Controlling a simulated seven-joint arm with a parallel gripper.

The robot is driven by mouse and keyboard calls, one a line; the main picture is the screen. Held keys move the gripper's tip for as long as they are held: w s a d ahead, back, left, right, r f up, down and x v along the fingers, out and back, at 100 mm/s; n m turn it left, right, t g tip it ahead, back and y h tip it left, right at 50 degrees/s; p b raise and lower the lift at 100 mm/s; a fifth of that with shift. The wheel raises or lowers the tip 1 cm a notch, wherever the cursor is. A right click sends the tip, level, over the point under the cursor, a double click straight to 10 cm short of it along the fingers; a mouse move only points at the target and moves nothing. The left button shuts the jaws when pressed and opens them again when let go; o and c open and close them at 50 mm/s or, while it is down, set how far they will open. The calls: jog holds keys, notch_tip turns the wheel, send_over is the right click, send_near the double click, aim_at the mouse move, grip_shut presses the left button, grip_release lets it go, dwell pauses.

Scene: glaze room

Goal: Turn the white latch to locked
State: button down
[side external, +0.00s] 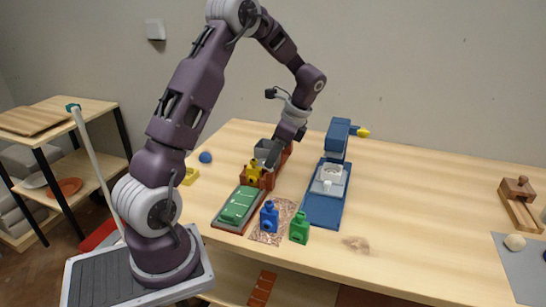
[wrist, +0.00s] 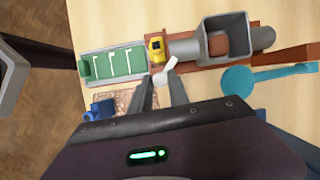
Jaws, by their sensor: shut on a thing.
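The white latch (wrist: 166,71) shows in the wrist view at the near edge of a brown-based device, beside its yellow block (wrist: 156,48). It sits tilted, and its lower part is between my fingertips. My gripper (wrist: 166,83) is shut on it. In the side view my gripper (side external: 270,160) reaches down close to the yellow block (side external: 253,171), and I cannot make out the latch there. The device also carries a green panel (wrist: 118,63) with white lines and a grey hopper (wrist: 226,40). The latch's locked mark cannot be made out.
A blue block (side external: 269,217) and a green block (side external: 299,228) stand near a speckled mat (side external: 262,238) in front of the device. A blue machine (side external: 325,207) with a yellow tip stands to the right. A yellow piece (side external: 190,176) lies left. The table's right middle is clear.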

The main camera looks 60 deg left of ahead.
jog(key=n, duration=0.2)
jog(key=n+h, duration=0.1)
jog(key=n, duration=0.1)
jog(key=shift+w+a+n+g+h, duration=0.1)
jog(key=shift+w+n+g+h, duration=0.05)
jog(key=shift+n+g+h, duration=0.2)
jog(key=shift+a+n+h, duration=0.1)
jog(key=shift+n+h, duration=0.55)
jog(key=shift+n, duration=1.1)
jog(key=c, duration=1.3)
grip_release()
jog(key=shift+o, duration=0.2)
